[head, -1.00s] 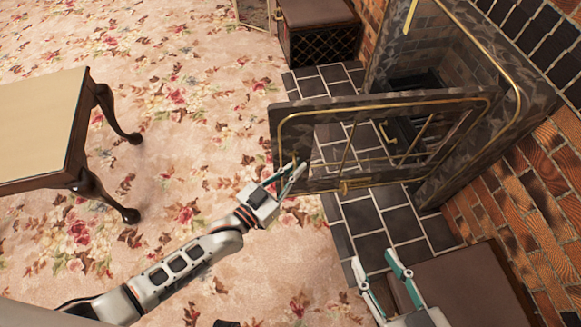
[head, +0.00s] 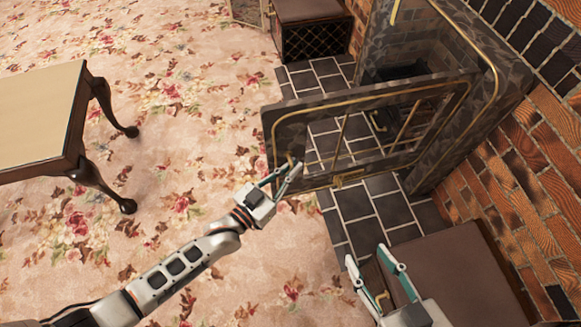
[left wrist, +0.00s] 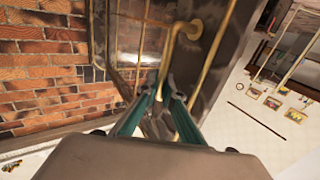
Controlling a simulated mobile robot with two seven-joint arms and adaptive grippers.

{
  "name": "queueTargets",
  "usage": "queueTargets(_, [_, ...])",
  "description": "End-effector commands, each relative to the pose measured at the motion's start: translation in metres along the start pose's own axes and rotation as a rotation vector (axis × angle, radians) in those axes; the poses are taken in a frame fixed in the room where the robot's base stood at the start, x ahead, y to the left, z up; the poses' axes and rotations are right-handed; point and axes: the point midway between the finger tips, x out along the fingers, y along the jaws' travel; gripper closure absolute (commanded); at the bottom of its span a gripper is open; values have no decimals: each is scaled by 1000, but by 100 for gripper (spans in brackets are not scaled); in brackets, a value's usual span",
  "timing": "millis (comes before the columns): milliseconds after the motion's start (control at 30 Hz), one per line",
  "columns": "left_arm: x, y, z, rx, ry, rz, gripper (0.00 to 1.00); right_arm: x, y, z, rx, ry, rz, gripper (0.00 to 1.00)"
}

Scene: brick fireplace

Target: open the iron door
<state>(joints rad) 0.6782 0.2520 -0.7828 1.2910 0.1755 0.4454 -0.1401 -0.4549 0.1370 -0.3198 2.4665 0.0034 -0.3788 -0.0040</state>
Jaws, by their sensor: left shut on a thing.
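The iron door (head: 292,110) is dark, with brass trim and a see-through panel. It stands wide open, swung out from the dark fireplace surround (head: 425,165), with its free edge to the left. My left gripper (head: 285,171) is at the free edge of the door, shut on its brass handle. In the left wrist view a bent brass bar, the handle (left wrist: 172,62), runs down between my left fingers (left wrist: 160,103); the exact contact is partly hidden. My right gripper (head: 367,254) is open and empty, below the door and over a brown bench.
The brown padded bench (head: 450,265) stands by the brick wall (head: 535,190) at the lower right. Another padded box (head: 313,35) stands beyond the door. A wooden table (head: 40,110) is at the left. Floral carpet (head: 190,130) is clear between table and door.

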Motion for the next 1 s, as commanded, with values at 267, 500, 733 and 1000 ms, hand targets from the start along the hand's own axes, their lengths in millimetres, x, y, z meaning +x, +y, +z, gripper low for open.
queueTargets(267, [0,1,1,0,-1,1,86,0,0,0,0,-1,0,60])
queueTargets(500, [0,1,0,0,0,1,86,0,0,0,0,-1,0,60])
queueTargets(733, [-12,1,1,-1,-1,1,86,0,0,0,0,1,-1,60])
queueTargets(1000, [-65,1,2,-1,-4,1,86,0,0,0,0,0,0,60])
